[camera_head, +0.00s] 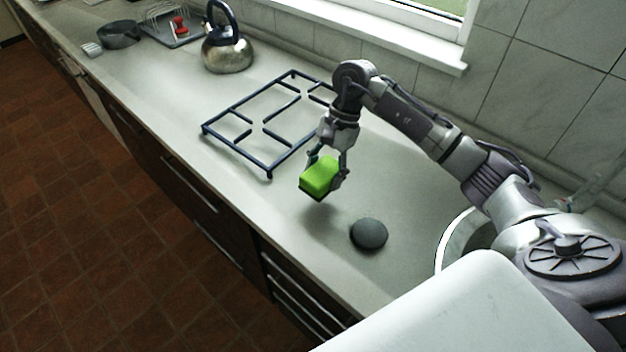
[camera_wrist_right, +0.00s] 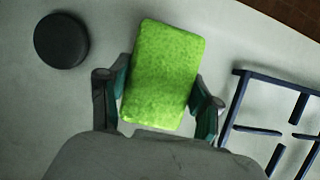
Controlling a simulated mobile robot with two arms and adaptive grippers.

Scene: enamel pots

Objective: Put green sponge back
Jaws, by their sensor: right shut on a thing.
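The green sponge (camera_head: 320,175) is a bright green block with a dark underside. My right gripper (camera_head: 327,172) is shut on it and holds it above the counter, with a shadow below. In the right wrist view the sponge (camera_wrist_right: 163,72) sits between the two fingers of the right gripper (camera_wrist_right: 160,95), one finger against each side. My left gripper is in neither view.
A dark round object (camera_head: 369,234) lies on the counter (camera_head: 215,105) near the sponge. A dark blue hob grate (camera_head: 262,128) lies beyond the gripper. A kettle (camera_head: 228,52) and a rack (camera_head: 168,22) stand farther back. A sink (camera_head: 446,238) is at the right.

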